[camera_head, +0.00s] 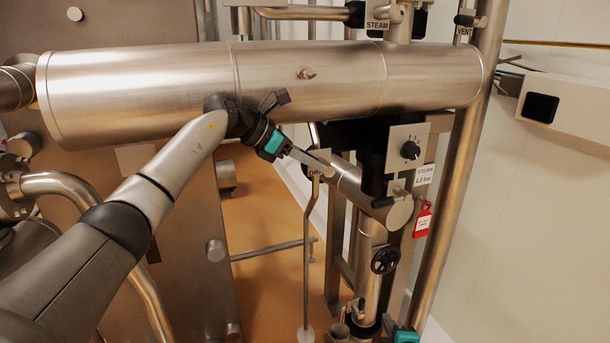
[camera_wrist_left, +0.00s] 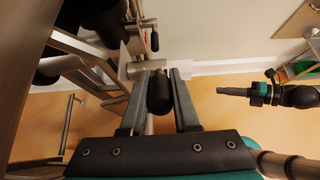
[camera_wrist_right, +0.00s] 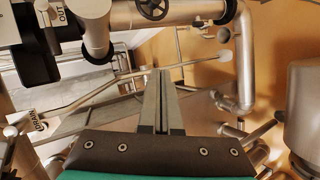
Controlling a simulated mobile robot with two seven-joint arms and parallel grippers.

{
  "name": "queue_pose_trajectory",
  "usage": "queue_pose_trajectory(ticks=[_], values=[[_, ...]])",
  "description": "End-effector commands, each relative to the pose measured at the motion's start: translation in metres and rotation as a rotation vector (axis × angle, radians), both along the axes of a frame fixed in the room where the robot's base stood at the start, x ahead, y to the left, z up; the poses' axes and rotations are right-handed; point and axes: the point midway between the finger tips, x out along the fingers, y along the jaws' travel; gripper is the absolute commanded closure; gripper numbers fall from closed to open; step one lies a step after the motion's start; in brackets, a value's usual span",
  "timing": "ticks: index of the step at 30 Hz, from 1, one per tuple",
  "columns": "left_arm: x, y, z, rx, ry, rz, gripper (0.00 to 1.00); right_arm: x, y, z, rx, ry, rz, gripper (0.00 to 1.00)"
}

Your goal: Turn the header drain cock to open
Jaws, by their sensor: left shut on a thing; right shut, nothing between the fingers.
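My left gripper (camera_head: 325,164) is at the drain cock beneath the large steel header (camera_head: 270,85), beside a partly covered label (camera_head: 316,174) that reads "DRA". In the left wrist view its two fingers (camera_wrist_left: 157,90) are on either side of a black lever grip (camera_wrist_left: 159,95), shut on it. In the head view the fingers hide the grip, so its angle is unclear there. My right gripper shows at the bottom edge of the head view as a teal part (camera_head: 405,337). In the right wrist view its fingers (camera_wrist_right: 163,75) are shut and empty.
Another "DRAIN" label (camera_wrist_right: 38,122) shows in the right wrist view. Orange floor (camera_head: 265,220) is open below.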

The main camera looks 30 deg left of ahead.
Motion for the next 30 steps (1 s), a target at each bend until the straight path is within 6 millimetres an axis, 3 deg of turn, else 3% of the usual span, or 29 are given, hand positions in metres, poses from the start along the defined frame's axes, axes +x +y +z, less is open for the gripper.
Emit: queue_pose_trajectory(ticks=[1, 6, 12, 16, 21, 30], values=[[0.0, 0.0, 0.0, 0.0, 0.0, 0.001, 1.0, 0.008, 0.019, 0.035, -0.046, -0.096, 0.067, 1.0], [0.0, 0.0, 0.0, 0.0, 0.0, 0.001, 1.0, 0.007, 0.075, 0.131, -0.226, -0.406, 0.269, 1.0], [0.0, 0.0, 0.0, 0.0, -0.001, 0.001, 1.0, -0.022, 0.123, 0.213, -0.427, -0.735, 0.446, 1.0], [0.0, 0.0, 0.0, 0.0, -0.001, 0.001, 1.0, -0.043, 0.14, 0.242, -0.519, -0.881, 0.514, 1.0], [0.0, 0.0, 0.0, 0.0, -0.001, 0.001, 1.0, -0.057, 0.15, 0.257, -0.579, -0.975, 0.553, 1.0], [0.0, 0.0, 0.0, 0.0, -0.001, 0.001, 1.0, -0.046, 0.168, 0.26, -0.587, -0.989, 0.559, 1.0]])
